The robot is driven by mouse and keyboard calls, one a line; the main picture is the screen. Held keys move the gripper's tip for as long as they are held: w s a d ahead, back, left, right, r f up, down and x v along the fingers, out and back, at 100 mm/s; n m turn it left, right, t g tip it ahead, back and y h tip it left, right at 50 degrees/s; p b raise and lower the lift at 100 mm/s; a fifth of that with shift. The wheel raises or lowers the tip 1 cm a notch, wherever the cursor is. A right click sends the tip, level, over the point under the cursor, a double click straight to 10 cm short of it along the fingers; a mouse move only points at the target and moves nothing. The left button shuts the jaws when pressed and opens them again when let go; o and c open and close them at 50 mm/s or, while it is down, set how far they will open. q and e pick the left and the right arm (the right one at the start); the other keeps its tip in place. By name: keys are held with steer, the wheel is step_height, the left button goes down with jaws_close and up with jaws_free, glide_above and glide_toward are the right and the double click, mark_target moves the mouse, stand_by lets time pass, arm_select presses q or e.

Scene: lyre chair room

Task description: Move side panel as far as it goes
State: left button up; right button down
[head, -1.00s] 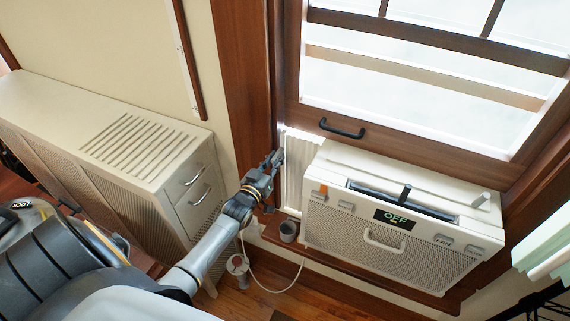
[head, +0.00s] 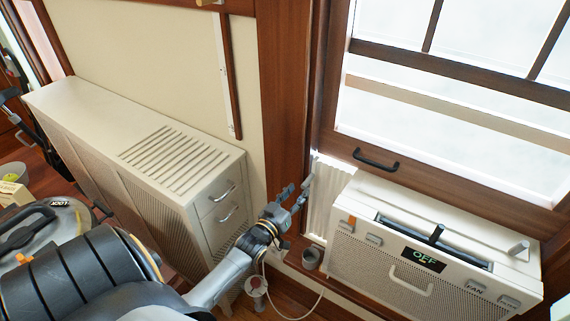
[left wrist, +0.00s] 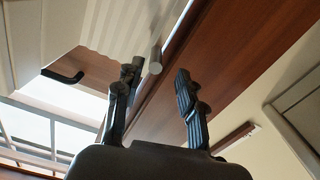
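The side panel (head: 328,200) is a white pleated strip between the left window frame and the white air conditioner (head: 430,240). It also shows at the top of the left wrist view (left wrist: 112,22). A small grey peg (head: 308,182) stands at the panel's left edge, by the brown frame. My left gripper (head: 291,194) is just left of this peg. In the left wrist view my left gripper (left wrist: 157,76) has its fingers apart with nothing between them, and the grey peg (left wrist: 156,60) appears just beyond the gap. My right gripper is not in view.
A beige cabinet (head: 110,120) stands left of my arm. A white cord (head: 300,312) and a small round object (head: 256,285) are below. The window handle (head: 376,160) is above the air conditioner.

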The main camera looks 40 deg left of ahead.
arm_select(q)
steer(key=s+d, duration=0.1)
steer(key=s, duration=0.6)
steer(key=shift+s, duration=0.25)
steer(key=s+d+f+m+g+h+b, duration=0.1)
steer(key=s+d+f+g, duration=0.25)
steer(key=f, duration=0.75)
steer(key=s+d+f+m+g+b, duration=0.15)
steer(key=s+f, duration=0.35)
steer(key=f, duration=0.5)
steer(key=s+d+f+g+h, duration=0.1)
steer(key=s+d+f+g, duration=0.25)
steer(key=f, duration=0.75)
steer(key=s+d+f+m+g, duration=0.1)
steer(key=s+d+f+g, duration=0.1)
steer(key=s+f, duration=0.3)
steer(key=s+d+f+m+g+b, duration=0.1)
steer(key=s+f, duration=0.5)
steer(key=s, duration=0.7)
steer(key=s+d+f+m+g+b, duration=0.1)
steer(key=s+d+f+m+g, duration=0.1)
steer(key=s+f+g, duration=0.3)
steer(key=s+d, duration=0.1)
steer(key=s, duration=0.3)
steer(key=shift+d+f+h, duration=0.3)
steer(key=shift+d+h, duration=0.05)
steer(key=shift+h, duration=0.05)
